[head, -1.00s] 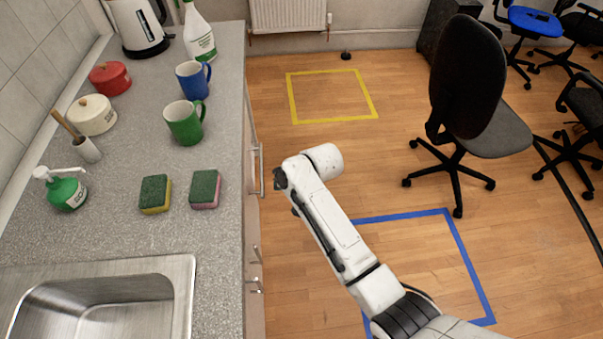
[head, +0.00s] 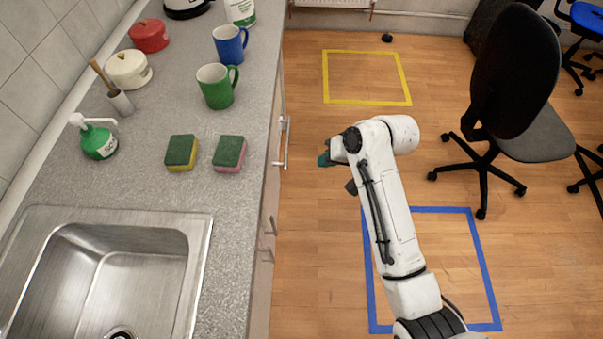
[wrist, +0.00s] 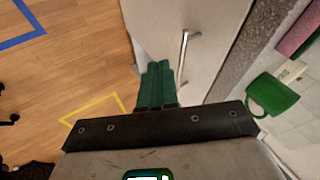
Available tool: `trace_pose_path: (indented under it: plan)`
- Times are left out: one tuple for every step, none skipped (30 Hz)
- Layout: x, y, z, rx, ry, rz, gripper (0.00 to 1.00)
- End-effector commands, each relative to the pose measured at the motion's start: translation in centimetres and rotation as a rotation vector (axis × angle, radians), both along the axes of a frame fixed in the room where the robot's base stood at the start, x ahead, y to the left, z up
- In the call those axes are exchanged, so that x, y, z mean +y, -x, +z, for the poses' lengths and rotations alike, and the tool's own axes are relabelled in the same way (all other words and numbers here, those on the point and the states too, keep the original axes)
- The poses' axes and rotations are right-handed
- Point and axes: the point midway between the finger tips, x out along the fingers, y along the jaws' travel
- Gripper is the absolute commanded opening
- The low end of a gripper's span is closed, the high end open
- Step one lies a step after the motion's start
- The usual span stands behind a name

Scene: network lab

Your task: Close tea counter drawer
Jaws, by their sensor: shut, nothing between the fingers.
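The tea counter's front shows as a pale panel (wrist: 205,20) in the wrist view, with a long metal bar handle (wrist: 183,57) on it. In the head view a bar handle (head: 285,145) sticks out just past the counter edge, beside the sponges. Which panel is the drawer, and how far it stands out, I cannot tell. My gripper's green fingers (wrist: 156,84) are together and empty, close beside the handle in the wrist view; contact is not clear. In the head view my gripper (head: 325,160) is partly hidden by my arm, over the floor right of the counter.
The grey counter (head: 195,110) carries a sink (head: 110,265), two sponges, mugs (head: 217,87), pots and a soap bottle. More handles (head: 270,226) stick out lower down the front. A black office chair (head: 510,90) stands right. Open wooden floor lies between, with yellow and blue taped squares.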

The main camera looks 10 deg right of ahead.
Motion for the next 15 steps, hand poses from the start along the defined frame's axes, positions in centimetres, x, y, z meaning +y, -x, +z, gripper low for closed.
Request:
trace_pose_path:
  plan:
    - [-0.2, 0.6, -2.6, 0.032, -0.058, 0.008, 0.00]
    - [-0.1, 1.0, -3.7, 0.049, -0.103, 0.018, 0.00]
    - [0.1, 1.5, -5.1, 0.074, -0.170, 0.032, 0.00]
    - [0.2, 1.9, -6.1, 0.089, -0.224, 0.045, 0.00]
    - [0.3, 2.4, -7.0, 0.102, -0.281, 0.055, 0.00]
    - [0.5, 2.9, -8.0, 0.116, -0.356, 0.069, 0.00]
    - [0.6, 3.3, -8.6, 0.122, -0.414, 0.080, 0.00]
    - [0.7, 3.7, -9.1, 0.127, -0.472, 0.089, 0.00]
    - [0.8, 4.1, -9.7, 0.127, -0.551, 0.101, 0.00]
    - [0.8, 4.4, -10.0, 0.125, -0.609, 0.110, 0.00]
    - [0.8, 4.7, -10.2, 0.121, -0.665, 0.118, 0.00]
    - [0.6, 5.1, -10.4, 0.109, -0.736, 0.126, 0.00]
    - [0.6, 5.3, -10.4, 0.101, -0.787, 0.134, 0.00]
    - [0.4, 5.5, -10.4, 0.089, -0.831, 0.140, 0.00]
    - [0.3, 5.7, -10.3, 0.074, -0.888, 0.146, 0.00]
